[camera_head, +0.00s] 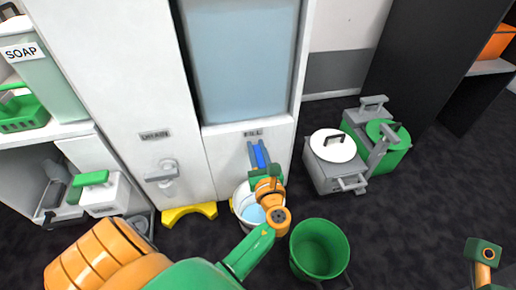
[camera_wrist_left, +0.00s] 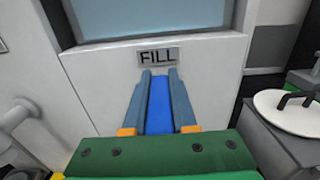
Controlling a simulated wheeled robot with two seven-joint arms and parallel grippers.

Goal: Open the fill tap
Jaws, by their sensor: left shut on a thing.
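The fill tap's blue handle (camera_head: 258,155) is on the white cabinet front, below the FILL label (camera_head: 252,133). My left gripper (camera_head: 257,150) reaches it from below and in front. In the left wrist view its two blue-grey fingers (camera_wrist_left: 159,85) are shut on the blue handle (camera_wrist_left: 160,115), one on each side. The rest of the tap is hidden behind the handle and the gripper. A white bucket (camera_head: 238,205) with light blue inside stands below, partly covered by my left wrist.
A grey DRAIN tap (camera_head: 162,175) sits to the left on the cabinet. A green bucket (camera_head: 320,250) stands on the floor right of my left arm. Lidded grey (camera_head: 322,175) and green (camera_head: 398,155) containers stand further right. A yellow step-like piece (camera_head: 188,213) lies by the cabinet base.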

